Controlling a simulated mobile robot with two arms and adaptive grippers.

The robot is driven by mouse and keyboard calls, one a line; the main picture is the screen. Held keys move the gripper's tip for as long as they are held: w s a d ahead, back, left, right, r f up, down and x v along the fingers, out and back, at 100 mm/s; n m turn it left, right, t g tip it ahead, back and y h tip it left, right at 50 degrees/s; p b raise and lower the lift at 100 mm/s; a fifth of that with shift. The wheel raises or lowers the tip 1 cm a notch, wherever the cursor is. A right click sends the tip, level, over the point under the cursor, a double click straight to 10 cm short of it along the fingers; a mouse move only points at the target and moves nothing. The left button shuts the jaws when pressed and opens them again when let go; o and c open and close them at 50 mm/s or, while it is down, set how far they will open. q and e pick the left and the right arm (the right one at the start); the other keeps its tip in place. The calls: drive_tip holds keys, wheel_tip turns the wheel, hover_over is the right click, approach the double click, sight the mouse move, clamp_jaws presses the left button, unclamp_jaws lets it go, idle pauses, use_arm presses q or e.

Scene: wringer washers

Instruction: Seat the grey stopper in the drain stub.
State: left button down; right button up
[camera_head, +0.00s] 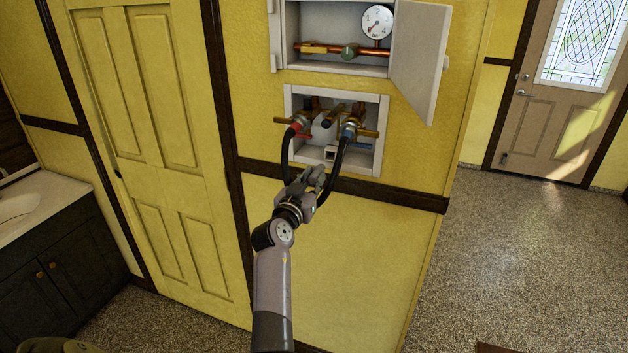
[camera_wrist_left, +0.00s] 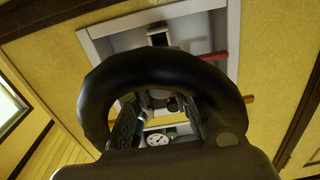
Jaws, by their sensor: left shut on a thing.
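The likely drain stub is a small pale square fitting with a dark opening (camera_head: 331,153) on the floor of the white wall box. It also shows near the top of the left wrist view (camera_wrist_left: 157,37). My left gripper (camera_head: 313,178) is just below and in front of the box, between the hanging black hoses (camera_head: 341,160). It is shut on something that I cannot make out. In the left wrist view a thick black curve, seemingly hose (camera_wrist_left: 160,68), crosses close in front of the fingers and hides part of them. I cannot pick out the grey stopper. My right gripper is out of view.
Red (camera_head: 296,127) and blue (camera_head: 350,130) hose connectors and brass valves crowd the wall box (camera_head: 378,150). Above it an open cabinet holds a gauge (camera_head: 377,22), its door (camera_head: 418,60) swung to the right. A sink counter stands at left. Bare wall lies below the box.

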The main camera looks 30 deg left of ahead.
sight(323, 166)
use_arm(q)
drive_tip(key=shift+r+p, duration=0.1)
drive_tip(key=shift+p, duration=0.55)
drive_tip(key=shift+p+x, duration=0.6)
drive_tip(key=shift+x, duration=2.35)
drive_tip(key=shift+w, duration=0.1)
drive_tip(key=shift+p, duration=0.3)
drive_tip(key=shift+w, duration=0.1)
drive_tip(key=shift+w+a, duration=0.15)
drive_tip(key=shift+w, duration=0.5)
